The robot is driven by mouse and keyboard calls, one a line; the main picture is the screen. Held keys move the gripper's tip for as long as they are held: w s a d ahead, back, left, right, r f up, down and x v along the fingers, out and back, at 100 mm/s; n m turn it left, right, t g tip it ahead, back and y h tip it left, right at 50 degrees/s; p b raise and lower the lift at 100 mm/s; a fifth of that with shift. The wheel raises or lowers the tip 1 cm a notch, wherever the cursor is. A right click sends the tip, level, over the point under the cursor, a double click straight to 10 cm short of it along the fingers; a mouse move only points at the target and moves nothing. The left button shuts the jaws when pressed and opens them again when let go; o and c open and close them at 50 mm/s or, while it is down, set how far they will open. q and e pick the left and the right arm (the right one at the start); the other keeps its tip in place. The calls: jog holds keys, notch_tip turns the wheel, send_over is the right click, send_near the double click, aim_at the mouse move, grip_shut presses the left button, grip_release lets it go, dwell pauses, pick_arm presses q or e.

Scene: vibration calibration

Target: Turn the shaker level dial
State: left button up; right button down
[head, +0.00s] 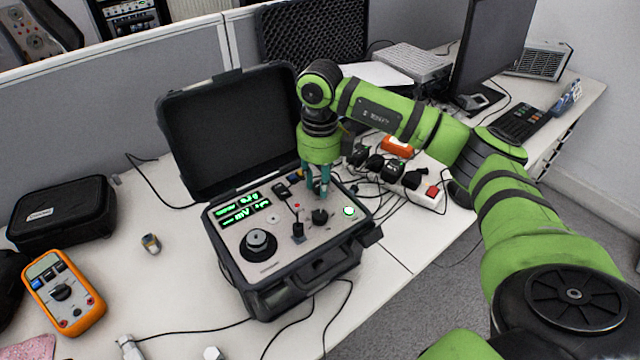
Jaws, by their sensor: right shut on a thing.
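The shaker unit is an open black case with a grey control panel (285,240) on the white desk. Its lid (228,130) stands raised at the back. A small black dial (320,216) sits at the panel's right part, beside a green-lit button (348,212). My right gripper (321,196) points down from above, its teal fingers shut on this small dial; the fingers partly hide its top. A larger black round knob (258,245) is at the panel's front left, apart from the gripper. Green displays (240,208) are lit at the back left. My left gripper is out of view.
An orange multimeter (62,292) and a black pouch (62,212) lie at the left. A power strip (425,190) with plugs and cables lies right of the case. A monitor (490,45) stands behind. Cables run along the desk's front.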

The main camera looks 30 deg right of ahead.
jog(key=n+b, duration=0.1)
jog(key=n, duration=0.2)
jog(key=shift+f+n, duration=0.1)
jog(key=shift+n, duration=0.2)
jog(key=shift+n+b, duration=0.65)
jog(key=shift+n, duration=0.85)
jog(key=c, duration=1)
grip_release()
